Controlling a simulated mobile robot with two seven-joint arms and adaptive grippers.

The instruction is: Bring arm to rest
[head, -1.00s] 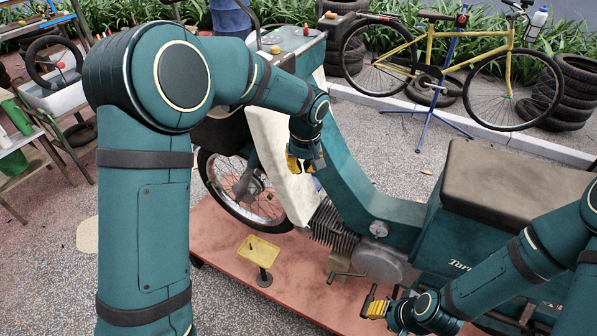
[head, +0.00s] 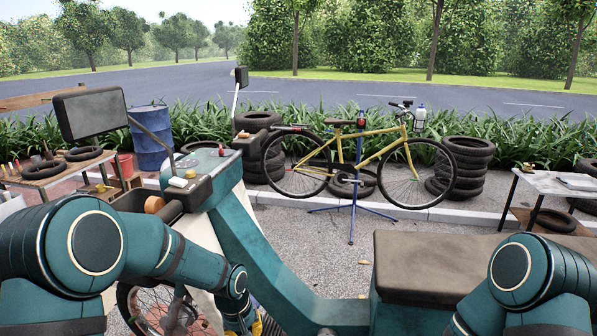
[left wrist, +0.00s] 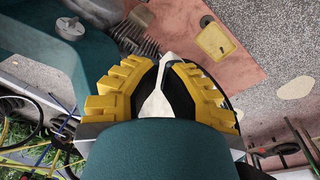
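My left arm comes in from the left in the head view and reaches over the front of the teal moped (head: 265,250). My left gripper (head: 240,322) shows only partly there, low beside the moped's body, cut by the bottom edge. In the left wrist view my left gripper (left wrist: 161,66) has its yellow fingers slightly apart, with the pale leg shield seen through the gap. It holds nothing that I can see. My right arm (head: 540,275) is bent at the lower right of the head view; its gripper is out of frame.
The moped's seat (head: 455,262) lies between my arms, and its mirror (head: 90,112) rises near my left arm. A yellow bicycle (head: 350,150) on a blue stand and tyre stacks (head: 465,165) are behind. A side table (head: 560,185) stands at right.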

